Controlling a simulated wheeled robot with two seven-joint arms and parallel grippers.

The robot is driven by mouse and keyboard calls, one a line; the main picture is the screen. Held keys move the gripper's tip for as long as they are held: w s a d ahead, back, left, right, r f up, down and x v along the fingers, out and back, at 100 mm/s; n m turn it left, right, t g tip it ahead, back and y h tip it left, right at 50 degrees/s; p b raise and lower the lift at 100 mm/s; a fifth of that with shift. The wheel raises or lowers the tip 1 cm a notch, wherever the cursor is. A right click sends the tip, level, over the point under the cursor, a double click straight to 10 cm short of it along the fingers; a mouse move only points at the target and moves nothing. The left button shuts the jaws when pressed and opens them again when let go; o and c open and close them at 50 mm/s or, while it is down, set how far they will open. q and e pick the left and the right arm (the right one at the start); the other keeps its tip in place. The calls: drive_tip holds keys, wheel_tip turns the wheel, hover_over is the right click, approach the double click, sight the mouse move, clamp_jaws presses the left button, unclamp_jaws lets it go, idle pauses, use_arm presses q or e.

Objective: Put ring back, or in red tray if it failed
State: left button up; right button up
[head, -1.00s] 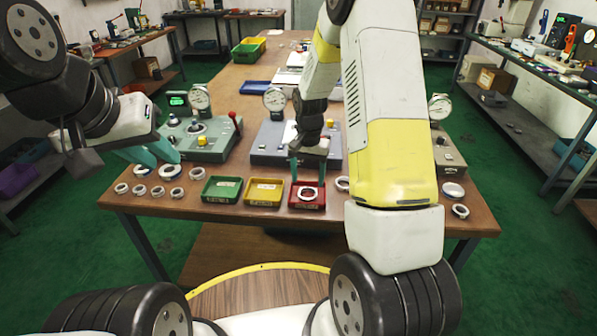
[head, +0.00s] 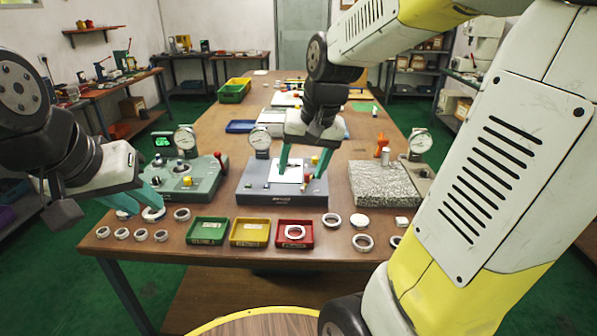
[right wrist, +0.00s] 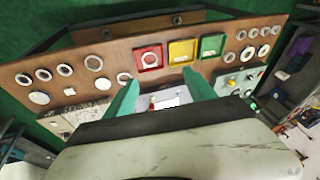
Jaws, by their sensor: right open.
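A pale ring (head: 295,232) lies in the red tray (head: 308,242) at the table's front edge. The ring (right wrist: 149,59) and red tray (right wrist: 160,64) also show in the right wrist view. My right gripper (head: 303,170) is open and empty, over the middle grey gauge stand (head: 255,197), behind the red tray. Its two teal fingers stand apart in the right wrist view (right wrist: 163,92). My left gripper (head: 135,205) is at the table's left side, fingers apart, close over a ring (head: 153,214). I cannot tell whether it touches that ring.
A yellow tray (head: 249,243) and a green tray (head: 208,241) stand left of the red one. Several rings lie at the front left (head: 121,233) and front right (head: 363,242). A green gauge station (head: 190,180) and a speckled block (head: 385,185) flank the middle stand.

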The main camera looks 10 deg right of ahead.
drive_tip(key=s+a+r+n+t, duration=0.1)
drive_tip(key=s+r, duration=0.3)
drive_tip(key=s, duration=0.7)
drive_tip(key=shift+s+n+t+y, duration=0.15)
drive_tip(key=shift+n+t+y, duration=0.15)
drive_tip(key=shift+n+t, duration=0.55)
